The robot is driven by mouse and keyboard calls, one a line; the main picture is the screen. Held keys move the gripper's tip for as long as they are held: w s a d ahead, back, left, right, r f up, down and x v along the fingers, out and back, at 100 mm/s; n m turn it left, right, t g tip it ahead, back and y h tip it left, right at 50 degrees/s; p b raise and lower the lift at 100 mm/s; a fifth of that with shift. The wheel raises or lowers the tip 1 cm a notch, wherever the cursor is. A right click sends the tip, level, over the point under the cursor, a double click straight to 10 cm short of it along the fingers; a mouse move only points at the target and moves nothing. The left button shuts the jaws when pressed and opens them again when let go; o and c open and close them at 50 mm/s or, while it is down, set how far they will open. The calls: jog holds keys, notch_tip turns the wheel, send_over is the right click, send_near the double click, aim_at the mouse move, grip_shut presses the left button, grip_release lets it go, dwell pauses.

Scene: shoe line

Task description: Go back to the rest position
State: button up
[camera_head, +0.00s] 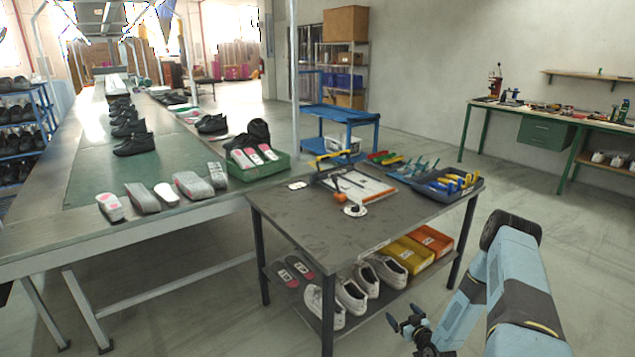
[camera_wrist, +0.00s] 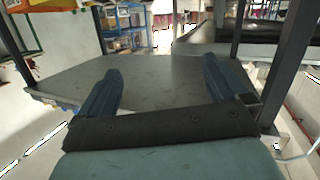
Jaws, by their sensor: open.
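My gripper (camera_head: 408,322) is at the lower right in the head view, low beside the right side of the dark work table (camera_head: 300,222). My blue arm reaches down to it from the right. In the wrist view the two blue fingers of my gripper (camera_wrist: 160,76) stand wide apart. Nothing is between them. A grey flat surface (camera_wrist: 160,72) lies beyond the fingers. I cannot tell from the head view how far the fingers are from the table leg.
White shoes (camera_head: 350,296) and yellow and orange boxes (camera_head: 407,254) sit on the table's lower shelf. A tool tray (camera_head: 448,194) is on its top. The conveyor (camera_head: 85,232) with shoes runs at left. A green-legged bench (camera_head: 550,115) stands at the right wall. Floor between is clear.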

jog(key=w+d+r+n+g+h, duration=0.15)
jog(key=w+r, duration=0.25)
jog(key=r, duration=0.7)
jog(key=w+d+r+g, duration=0.15)
jog(key=w+r, duration=0.25)
jog(key=r, duration=0.6)
jog(key=s+a+r+m+g+h, duration=0.1)
jog(key=s+r+h, duration=0.15)
jog(key=r, duration=0.85)
jog(key=s+a+r+g+h, duration=0.1)
jog(key=s+r+g, duration=0.15)
jog(key=r, duration=0.95)
jog(key=s+a+r+m+g+h, duration=0.1)
jog(key=s+a+r+m, duration=0.25)
jog(key=s+r, duration=1.3)
jog(key=s+a+r+g, duration=0.1)
jog(key=s+a+r, duration=0.1)
jog(key=s, duration=1.1)
jog(key=s+a+r+m+g+y, duration=0.1)
jog(key=s+a+r, duration=0.1)
jog(key=s, duration=1)
jog(key=shift+s+a+r+m, duration=0.2)
jog(key=shift+s+a+m, duration=0.15)
jog(key=shift+a, duration=0.4)
